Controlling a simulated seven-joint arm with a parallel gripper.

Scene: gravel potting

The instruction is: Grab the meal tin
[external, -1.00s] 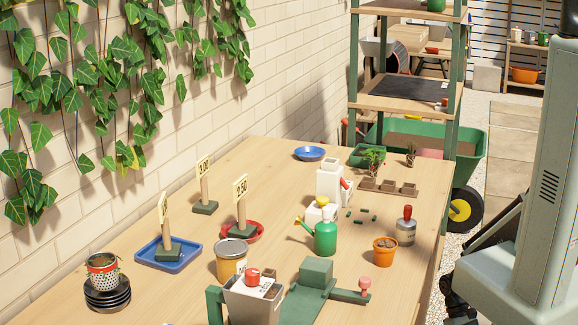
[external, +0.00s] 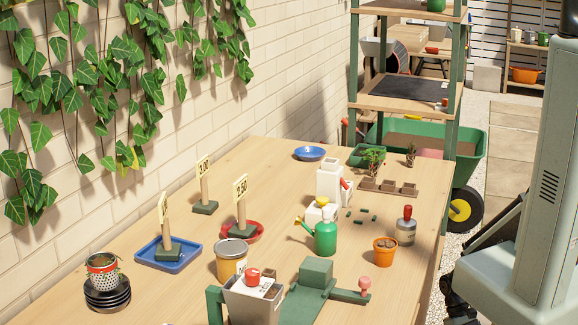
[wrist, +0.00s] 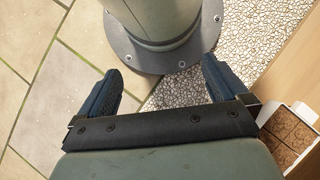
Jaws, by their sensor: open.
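An orange-yellow tin with a grey lid (external: 231,259) stands upright on the wooden table, between the blue tray and the grey hopper; it looks like the meal tin, but I cannot read its label. My gripper (wrist: 160,66) is open and empty in the wrist view. Its two dark fingers are wide apart over paving and gravel beside my base, away from the tin. The tin does not show in the wrist view, and my fingers cannot be made out in the external view.
The grey hopper (external: 252,301) stands close to the tin's front right. A blue tray (external: 150,262) and a red saucer (external: 258,232) with price signs lie nearby. A green watering can (external: 326,238), a terracotta pot (external: 385,252) and a red-knobbed grey container (external: 406,232) stand to the right.

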